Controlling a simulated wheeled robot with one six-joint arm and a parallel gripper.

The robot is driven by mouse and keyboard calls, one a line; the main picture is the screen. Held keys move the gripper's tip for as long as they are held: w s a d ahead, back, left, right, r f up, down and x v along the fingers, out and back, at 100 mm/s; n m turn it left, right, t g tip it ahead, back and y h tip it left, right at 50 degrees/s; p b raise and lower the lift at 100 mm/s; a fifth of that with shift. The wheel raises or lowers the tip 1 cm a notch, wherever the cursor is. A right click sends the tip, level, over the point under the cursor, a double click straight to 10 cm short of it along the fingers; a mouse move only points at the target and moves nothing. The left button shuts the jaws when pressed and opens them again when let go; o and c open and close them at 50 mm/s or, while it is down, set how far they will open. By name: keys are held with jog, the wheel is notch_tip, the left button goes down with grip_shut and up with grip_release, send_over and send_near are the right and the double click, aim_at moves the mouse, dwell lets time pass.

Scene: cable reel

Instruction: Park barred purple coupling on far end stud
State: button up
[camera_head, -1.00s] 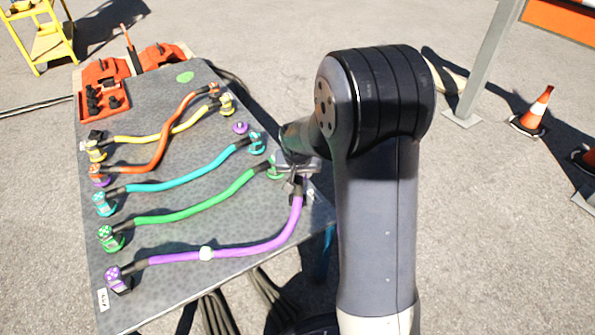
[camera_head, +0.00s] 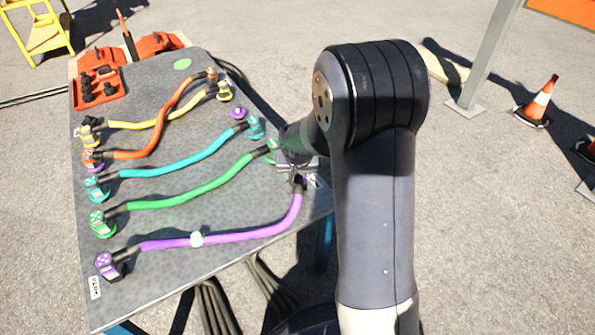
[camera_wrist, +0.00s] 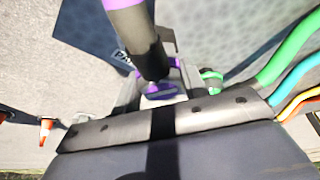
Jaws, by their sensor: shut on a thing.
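My gripper (camera_head: 298,168) is shut on the right-hand coupling of the purple cable (camera_head: 240,236), near the table's right edge. In the wrist view the held coupling (camera_wrist: 162,92) shows purple below a dark sleeve, between the fingers of my gripper (camera_wrist: 158,86); its marking is not readable. My arm hides part of it in the head view. The cable's other coupling (camera_head: 107,265), purple with pale dots, sits at the table's near left. A purple stud (camera_head: 238,113) stands bare farther back on the right. Another purple piece (camera_head: 95,166) shows under the orange cable's left coupling.
Green (camera_head: 190,192), teal (camera_head: 180,166), orange (camera_head: 161,131) and yellow (camera_head: 165,122) cables cross the grey table (camera_head: 150,90). The green right coupling (camera_wrist: 211,80) is close beside my gripper. A red tray (camera_head: 98,88) is at the far left. A post (camera_head: 485,60) and cone (camera_head: 538,103) stand right.

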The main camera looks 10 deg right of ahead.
jog(key=shift+f+b, duration=0.45)
dwell(0.4)
jog(key=o, duration=1.2)
jog(key=shift+r, duration=0.1)
jog(key=p+v, duration=0.4)
jog(key=v, duration=0.6)
jog(key=shift+s+r, duration=0.2)
jog(key=shift+r, duration=0.15)
